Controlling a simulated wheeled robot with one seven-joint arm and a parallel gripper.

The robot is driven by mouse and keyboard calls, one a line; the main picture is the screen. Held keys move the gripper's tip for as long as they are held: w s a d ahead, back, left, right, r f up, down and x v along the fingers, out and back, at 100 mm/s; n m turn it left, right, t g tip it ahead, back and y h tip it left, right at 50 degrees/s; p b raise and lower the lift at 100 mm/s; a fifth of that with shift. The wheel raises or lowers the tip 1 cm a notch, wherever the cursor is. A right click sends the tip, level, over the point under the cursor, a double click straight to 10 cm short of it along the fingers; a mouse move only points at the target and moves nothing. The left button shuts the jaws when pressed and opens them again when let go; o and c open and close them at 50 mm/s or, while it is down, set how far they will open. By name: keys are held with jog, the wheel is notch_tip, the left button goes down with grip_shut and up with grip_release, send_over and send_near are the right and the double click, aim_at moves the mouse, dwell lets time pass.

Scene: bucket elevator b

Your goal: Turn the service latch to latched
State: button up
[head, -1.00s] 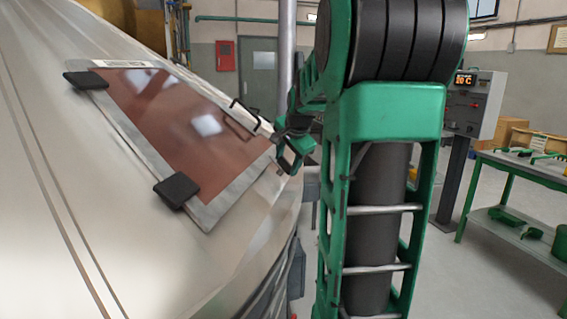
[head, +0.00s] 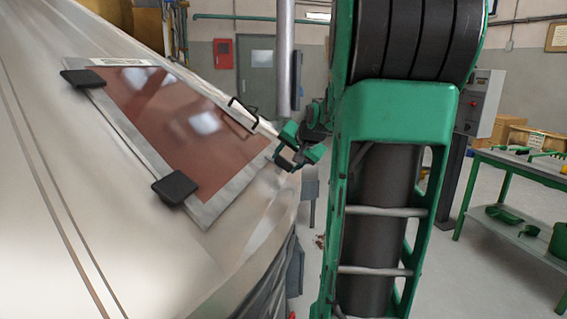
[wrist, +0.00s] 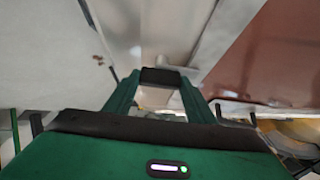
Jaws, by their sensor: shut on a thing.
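A hatch with a reddish-brown window pane (head: 165,110) and a grey metal frame sits on the sloping pale casing. Two black hinge blocks are on its left side, and a black bar handle (head: 243,112) is on its right side. My gripper (head: 284,160) is at the hatch's lower right edge, shut on the small service latch there. The fingers and arm hide the latch in the head view, so its angle cannot be told.
The pale casing (head: 80,220) fills the left side, close to my gripper. A grey vertical pipe (head: 285,55) stands behind my arm. A control box (head: 487,103) on a post and a green workbench (head: 520,170) stand at the right. Floor is clear between them.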

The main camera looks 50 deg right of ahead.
jog(key=shift+d+r, duration=0.15)
jog(key=shift+r, duration=0.05)
jog(key=o, duration=1)
jog(key=shift+o, duration=0.2)
jog(key=shift+f, duration=0.1)
jog(key=v, duration=1)
jog(key=shift+s+a, duration=0.2)
